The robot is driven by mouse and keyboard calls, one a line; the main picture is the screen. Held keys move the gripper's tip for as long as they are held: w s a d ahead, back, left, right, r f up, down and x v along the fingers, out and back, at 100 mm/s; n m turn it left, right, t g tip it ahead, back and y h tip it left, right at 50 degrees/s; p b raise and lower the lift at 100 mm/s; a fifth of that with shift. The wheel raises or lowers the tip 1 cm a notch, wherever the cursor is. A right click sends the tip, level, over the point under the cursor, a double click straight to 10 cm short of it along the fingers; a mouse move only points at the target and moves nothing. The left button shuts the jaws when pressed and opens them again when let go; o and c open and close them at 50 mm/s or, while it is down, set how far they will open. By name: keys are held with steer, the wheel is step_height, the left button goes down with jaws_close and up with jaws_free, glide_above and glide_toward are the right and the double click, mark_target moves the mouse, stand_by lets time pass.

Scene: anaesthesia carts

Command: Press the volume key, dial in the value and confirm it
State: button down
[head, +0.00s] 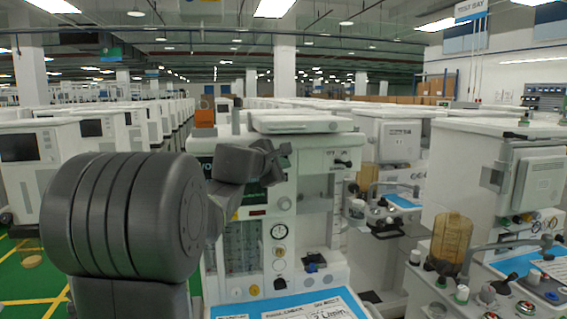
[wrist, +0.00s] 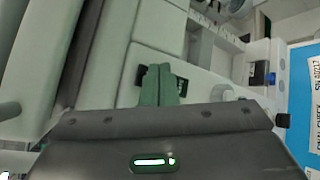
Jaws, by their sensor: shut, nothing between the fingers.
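The anaesthesia cart (head: 318,200) in front of me is white, with gauges and flow tubes on its front. Its dark screen (head: 254,196) is mostly hidden behind my arm and gripper. My gripper (head: 279,163) is in front of the upper part of this cart, at about screen height. In the wrist view the two green-tinted fingers (wrist: 160,84) are together and empty, over a pale panel. A small dark part shows just beside and behind the fingertips; I cannot tell whether they touch it.
A blue-edged work surface with a paper sheet (head: 318,306) lies below the gripper. Another cart with an amber canister (head: 452,243) stands at the right. Rows of carts fill the background. Green floor with yellow lines (head: 32,275) shows at the left.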

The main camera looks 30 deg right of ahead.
steer(key=s, duration=0.1)
steer(key=s+a+b, duration=0.1)
steer(key=s, duration=0.2)
steer(key=shift+s+a, duration=0.25)
steer(key=shift+s, duration=0.15)
steer(key=shift+w, duration=0.1)
stand_by(0.5)
steer(key=s, duration=0.2)
steer(key=s+a, duration=0.1)
steer(key=s, duration=0.1)
steer(key=shift+a, duration=0.1)
stand_by(0.4)
steer(key=shift+w, duration=0.2)
